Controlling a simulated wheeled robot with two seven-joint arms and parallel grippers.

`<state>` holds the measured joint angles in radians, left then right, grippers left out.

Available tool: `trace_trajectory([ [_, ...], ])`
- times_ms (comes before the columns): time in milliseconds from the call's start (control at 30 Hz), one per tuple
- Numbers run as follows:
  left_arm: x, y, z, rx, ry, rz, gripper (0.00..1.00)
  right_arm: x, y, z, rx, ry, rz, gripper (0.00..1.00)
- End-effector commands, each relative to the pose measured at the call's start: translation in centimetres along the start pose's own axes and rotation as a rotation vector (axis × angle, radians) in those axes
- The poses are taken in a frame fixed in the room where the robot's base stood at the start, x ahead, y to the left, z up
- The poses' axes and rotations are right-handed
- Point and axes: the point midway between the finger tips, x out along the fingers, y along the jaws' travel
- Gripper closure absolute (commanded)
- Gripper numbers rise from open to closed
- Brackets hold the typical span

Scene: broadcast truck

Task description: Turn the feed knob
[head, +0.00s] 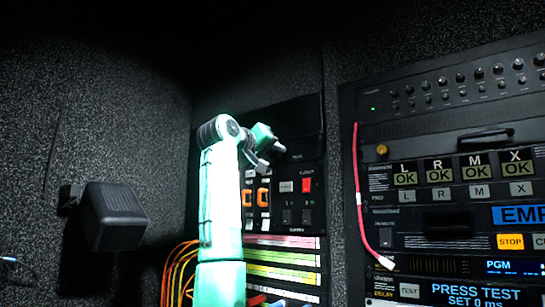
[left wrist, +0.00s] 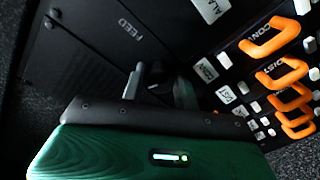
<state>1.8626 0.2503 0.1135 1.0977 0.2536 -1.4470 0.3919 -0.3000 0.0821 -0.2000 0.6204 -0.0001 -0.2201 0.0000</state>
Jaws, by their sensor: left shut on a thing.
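My left gripper (head: 258,162) reaches up to the dark panel left of the main rack in the head view. In the left wrist view its two fingers (left wrist: 160,88) are closed around a small dark knob (left wrist: 155,72) on the black panel. A "FEED" label (left wrist: 131,30) is printed on the panel near the knob. The fingers and the dim light hide much of the knob, so its pointer cannot be read. In the head view the knob is hidden by my gripper. My right gripper is not in view.
Orange handles (left wrist: 268,78) with white labels sit beside the knob's panel area. A red switch (head: 306,185) is right of my gripper. A red cable (head: 358,190) hangs on the right rack. A black box (head: 115,216) juts from the left wall.

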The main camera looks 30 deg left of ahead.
Motion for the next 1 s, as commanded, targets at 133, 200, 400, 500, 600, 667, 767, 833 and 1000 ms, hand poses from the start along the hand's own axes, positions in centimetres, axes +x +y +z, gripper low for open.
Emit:
trace_trajectory([
  [133, 0.0, 0.0, 0.1, -0.140, -0.004, 0.000, 0.93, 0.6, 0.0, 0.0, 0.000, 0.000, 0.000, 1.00],
  [200, 0.0, 0.0, 0.0, -0.208, -0.005, 0.000, 0.93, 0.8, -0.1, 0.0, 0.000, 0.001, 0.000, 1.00],
  [400, 0.0, 0.1, 0.0, -0.398, -0.011, -0.001, 0.93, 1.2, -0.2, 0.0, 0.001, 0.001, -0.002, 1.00],
  [500, -0.1, 0.1, -0.1, -0.493, -0.013, -0.002, 0.93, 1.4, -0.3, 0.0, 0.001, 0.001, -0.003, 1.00],
  [600, -0.1, 0.1, -0.1, -0.587, -0.016, -0.003, 0.93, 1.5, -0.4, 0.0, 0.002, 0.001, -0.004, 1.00],
  [667, 0.0, 0.1, -0.1, -0.644, -0.018, -0.003, 0.93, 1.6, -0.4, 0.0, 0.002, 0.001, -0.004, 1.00],
  [767, 0.0, 0.1, -0.1, -0.732, -0.020, -0.005, 0.93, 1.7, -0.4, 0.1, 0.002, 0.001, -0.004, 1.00],
  [833, -0.1, 0.1, -0.1, -0.791, -0.022, -0.005, 0.93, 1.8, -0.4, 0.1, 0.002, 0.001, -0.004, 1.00],
  [1000, 0.0, 0.1, -0.1, -0.912, -0.025, -0.006, 0.93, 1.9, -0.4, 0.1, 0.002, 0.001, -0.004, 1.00],
])
